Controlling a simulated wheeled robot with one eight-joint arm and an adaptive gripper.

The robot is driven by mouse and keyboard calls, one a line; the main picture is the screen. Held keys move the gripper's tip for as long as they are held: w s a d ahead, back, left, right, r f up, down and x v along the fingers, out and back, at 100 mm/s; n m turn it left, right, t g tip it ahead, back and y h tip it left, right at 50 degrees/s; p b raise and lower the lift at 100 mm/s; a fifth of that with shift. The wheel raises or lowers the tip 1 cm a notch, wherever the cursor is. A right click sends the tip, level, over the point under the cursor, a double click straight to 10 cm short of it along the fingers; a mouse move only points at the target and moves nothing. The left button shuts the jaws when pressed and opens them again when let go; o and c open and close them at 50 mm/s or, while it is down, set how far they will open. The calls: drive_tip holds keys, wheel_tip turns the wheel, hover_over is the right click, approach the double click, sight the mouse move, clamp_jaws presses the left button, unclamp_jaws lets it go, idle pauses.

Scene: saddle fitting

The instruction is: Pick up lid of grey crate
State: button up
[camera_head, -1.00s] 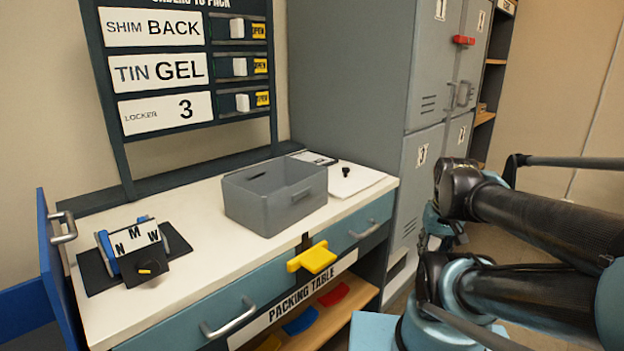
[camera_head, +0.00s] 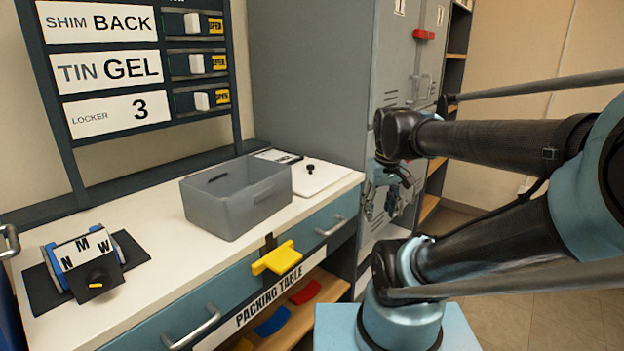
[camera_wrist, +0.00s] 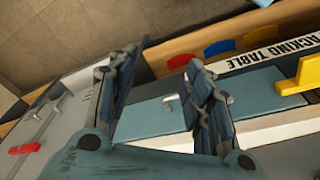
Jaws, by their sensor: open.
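The grey crate (camera_head: 236,204) stands upright and open-topped on the white table top. To its right lies a flat white plate (camera_head: 325,178) with a small black knob (camera_head: 310,168), which looks like the lid; it lies apart from the crate. My gripper (camera_head: 391,203) is in front of the lockers, right of the plate and clear of the table. In the wrist view my gripper (camera_wrist: 165,60) has its fingers spread with nothing between them. The crate and plate do not show clearly in the wrist view.
The packing table (camera_head: 150,270) has a yellow tab (camera_head: 277,258) jutting from its front edge. A device with N, M, W tiles (camera_head: 85,255) sits at the table's left. Grey lockers (camera_head: 320,80) stand behind the right end. An order board (camera_head: 110,70) stands behind the table.

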drive_tip(key=w+a+r+n, duration=0.3)
drive_tip(key=w+a+r, duration=0.1)
drive_tip(key=w+r, duration=0.25)
drive_tip(key=w+a+r+n, duration=0.3)
drive_tip(key=w+a+r, duration=0.1)
drive_tip(key=w+r, duration=0.25)
wheel_tip(320, 180, up, 5)
drive_tip(key=n+g, duration=0.2)
drive_tip(key=n, duration=0.4)
hover_over(311, 165)
wheel_tip(311, 165, down, 17)
drive_tip(key=shift+a+r, duration=0.1)
drive_tip(key=shift+c, duration=0.6)
clamp_jaws()
